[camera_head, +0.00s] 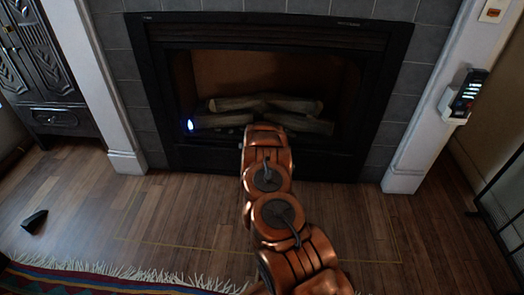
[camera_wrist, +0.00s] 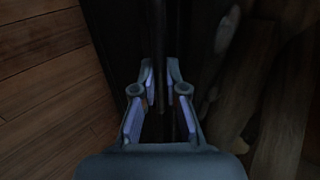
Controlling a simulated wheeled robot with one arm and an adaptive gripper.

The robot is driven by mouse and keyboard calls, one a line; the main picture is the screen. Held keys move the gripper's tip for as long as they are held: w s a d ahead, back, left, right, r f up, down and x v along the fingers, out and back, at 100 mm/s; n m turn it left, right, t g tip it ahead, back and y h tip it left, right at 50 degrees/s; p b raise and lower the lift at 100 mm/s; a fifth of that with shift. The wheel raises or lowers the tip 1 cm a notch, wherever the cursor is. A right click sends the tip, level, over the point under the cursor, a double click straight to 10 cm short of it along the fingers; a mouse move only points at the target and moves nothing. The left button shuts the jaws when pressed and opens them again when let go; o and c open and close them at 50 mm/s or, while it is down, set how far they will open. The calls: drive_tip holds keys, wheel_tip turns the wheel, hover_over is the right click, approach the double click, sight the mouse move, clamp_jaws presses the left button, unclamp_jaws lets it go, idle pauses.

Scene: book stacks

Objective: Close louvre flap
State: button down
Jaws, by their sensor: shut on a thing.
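A black-framed fireplace (camera_head: 400,65) stands straight ahead in the head view. Its dark lower front (camera_head: 205,160) runs along the floor, partly hidden behind my copper arm; I cannot make out how far the louvre flap is tilted there. In the wrist view my gripper (camera_wrist: 160,88) has its fingers on either side of a thin dark edge, which I take to be the louvre flap (camera_wrist: 161,35). The fingers are closed on it. In the head view the gripper itself is hidden by the arm.
Logs (camera_head: 265,103) lie in the firebox, with a small blue light (camera_head: 190,125) at its left. White pillars (camera_head: 405,175) flank the fireplace. A fringed rug (camera_head: 90,282) and small black object (camera_head: 34,221) are at lower left. Bare wood floor (camera_head: 150,205) lies between.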

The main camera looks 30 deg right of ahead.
drive_tip(key=shift+d+f, duration=0.1)
drive_tip(key=shift+d, duration=0.05)
drive_tip(key=c, duration=1.4)
unclamp_jaws()
drive_tip(key=shift+o, duration=1)
drive_tip(key=v, duration=1.2)
